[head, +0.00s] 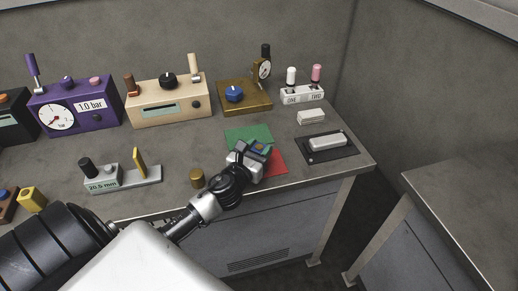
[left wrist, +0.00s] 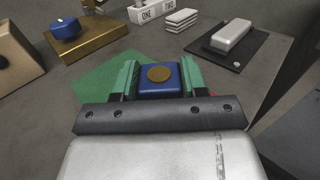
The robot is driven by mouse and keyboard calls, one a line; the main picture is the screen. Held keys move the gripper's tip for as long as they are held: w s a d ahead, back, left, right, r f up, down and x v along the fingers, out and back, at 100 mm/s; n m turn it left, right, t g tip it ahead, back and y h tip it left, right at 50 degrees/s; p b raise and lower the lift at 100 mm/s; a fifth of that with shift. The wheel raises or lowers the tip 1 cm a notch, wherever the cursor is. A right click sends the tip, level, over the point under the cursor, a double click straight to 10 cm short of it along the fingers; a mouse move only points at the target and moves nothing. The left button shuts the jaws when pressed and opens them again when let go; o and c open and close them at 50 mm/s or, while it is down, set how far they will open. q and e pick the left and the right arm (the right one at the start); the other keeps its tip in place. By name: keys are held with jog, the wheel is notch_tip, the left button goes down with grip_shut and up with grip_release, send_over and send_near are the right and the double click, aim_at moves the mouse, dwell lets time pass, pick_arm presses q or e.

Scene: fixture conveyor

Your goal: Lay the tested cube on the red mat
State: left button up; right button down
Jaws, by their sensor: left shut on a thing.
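A blue cube with a round brass-coloured disc on top (left wrist: 160,80) sits between the green-lined fingers of my left gripper (left wrist: 159,76), which is shut on it. In the head view my left gripper (head: 254,150) is over the mats, and only a little of the cube shows. The red mat (head: 278,163) lies partly hidden beneath and right of the gripper. The green mat (head: 247,132) lies just behind it and also shows in the left wrist view (left wrist: 92,86). I cannot tell whether the cube touches a mat. My right gripper is not in view.
A brass cylinder (head: 197,178) stands left of my wrist. A grey gauge with a "20.5 mm" display (head: 103,185) is further left. Behind are a brass box with a blue knob (head: 245,104) and a ONE/TWO switch block (head: 302,95). A black plate with a white bar (head: 322,156) lies right, near the table edge.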

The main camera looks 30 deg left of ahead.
pick_arm(q)
jog(key=shift+f+b, duration=0.3)
jog(key=shift+f, duration=0.1)
jog(key=o, duration=1)
jog(key=s, duration=0.3)
jog(key=s+b, duration=0.1)
jog(key=s, duration=0.5)
jog(key=shift+s+d+f+b, duration=0.1)
jog(key=shift+s+d+b, duration=0.25)
jog(key=shift+d, duration=0.05)
jog(key=shift+s, duration=0.55)
